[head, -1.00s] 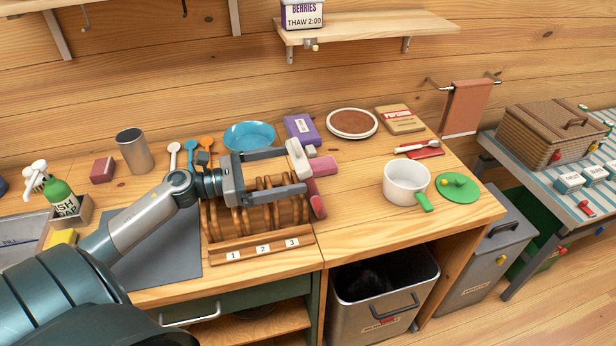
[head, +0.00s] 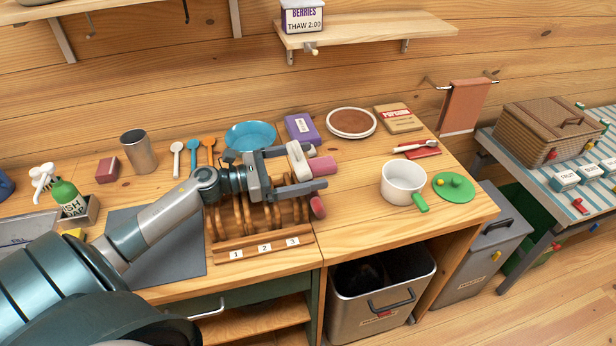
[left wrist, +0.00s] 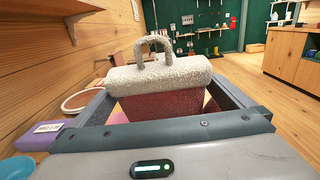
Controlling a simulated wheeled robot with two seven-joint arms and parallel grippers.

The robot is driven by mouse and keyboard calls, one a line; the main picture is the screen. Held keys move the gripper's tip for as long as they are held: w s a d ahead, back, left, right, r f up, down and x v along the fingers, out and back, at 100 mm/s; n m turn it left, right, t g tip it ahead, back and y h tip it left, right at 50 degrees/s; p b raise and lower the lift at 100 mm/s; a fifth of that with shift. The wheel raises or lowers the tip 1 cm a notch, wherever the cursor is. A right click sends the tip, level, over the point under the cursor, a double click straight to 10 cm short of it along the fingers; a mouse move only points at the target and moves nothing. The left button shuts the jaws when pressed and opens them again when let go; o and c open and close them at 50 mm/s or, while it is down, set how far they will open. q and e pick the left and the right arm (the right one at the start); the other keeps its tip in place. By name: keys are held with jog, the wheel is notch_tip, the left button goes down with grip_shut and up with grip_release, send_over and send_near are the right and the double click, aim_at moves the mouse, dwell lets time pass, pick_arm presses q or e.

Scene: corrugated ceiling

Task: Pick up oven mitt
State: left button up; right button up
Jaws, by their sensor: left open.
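The oven mitt has a white cuff with a hanging loop and a pinkish-red body. It shows in the head view (head: 321,165), standing at the right end of the wooden rack, partly hidden by my gripper. In the left wrist view the mitt (left wrist: 160,77) is straight ahead, cuff and loop uppermost, its red body reaching down between the fingers. My left gripper (head: 308,168) is open, with one finger on each side of the mitt. I cannot tell whether the fingers touch it. My right gripper is in neither view.
The slotted wooden rack (head: 240,244), labelled 1, 2, 3, lies under my left gripper. A white pot (head: 402,183) stands to the right, with bare counter (head: 350,215) between.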

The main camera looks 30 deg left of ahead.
pick_arm(q)
jog(key=shift+w+d, duration=0.1)
jog(key=shift+w, duration=0.05)
dwell(0.3)
jog(key=c, duration=1.1)
jog(key=shift+r, duration=0.1)
